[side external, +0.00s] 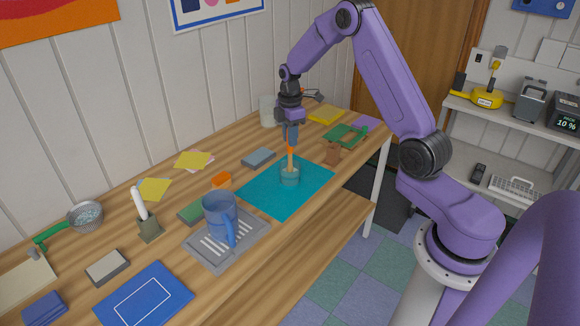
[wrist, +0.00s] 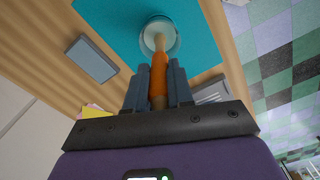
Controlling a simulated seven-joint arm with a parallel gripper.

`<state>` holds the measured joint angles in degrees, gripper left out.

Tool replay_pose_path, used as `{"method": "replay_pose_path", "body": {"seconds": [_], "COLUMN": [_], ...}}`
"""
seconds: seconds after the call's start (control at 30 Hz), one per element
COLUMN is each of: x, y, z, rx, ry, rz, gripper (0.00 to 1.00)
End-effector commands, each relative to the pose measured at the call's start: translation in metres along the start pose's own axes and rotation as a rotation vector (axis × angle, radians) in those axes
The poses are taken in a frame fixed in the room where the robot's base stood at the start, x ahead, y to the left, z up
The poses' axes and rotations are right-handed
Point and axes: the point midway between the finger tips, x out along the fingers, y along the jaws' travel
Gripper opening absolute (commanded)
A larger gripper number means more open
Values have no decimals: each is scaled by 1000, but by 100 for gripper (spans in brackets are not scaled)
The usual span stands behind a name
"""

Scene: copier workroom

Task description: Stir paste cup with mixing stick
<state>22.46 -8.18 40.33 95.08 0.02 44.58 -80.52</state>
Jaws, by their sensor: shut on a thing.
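In the wrist view the cup (wrist: 148,42) shows pale paste inside. The mixing stick (side external: 290,160) is light wood with an orange grip; it also shows in the wrist view (wrist: 158,72). My gripper (side external: 291,143) is above the cup and shut on the stick near its orange part. The stick is close to upright, with its lower end inside the cup. Its tip is hidden in the cup and paste.
A blue mug (side external: 219,212) stands on a grey slotted tray (side external: 207,253) left of the mat. The mat's front part is clear.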

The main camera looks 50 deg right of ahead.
Motion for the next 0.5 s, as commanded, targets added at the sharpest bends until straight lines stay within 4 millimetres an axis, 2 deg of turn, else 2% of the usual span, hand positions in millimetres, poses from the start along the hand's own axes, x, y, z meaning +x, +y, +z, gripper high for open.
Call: {"method": "replay_pose_path", "body": {"seconds": [0.5], "x": [-44], "y": [0], "z": [0], "rx": [0], "ry": [0], "rz": [2], "gripper": [0]}}
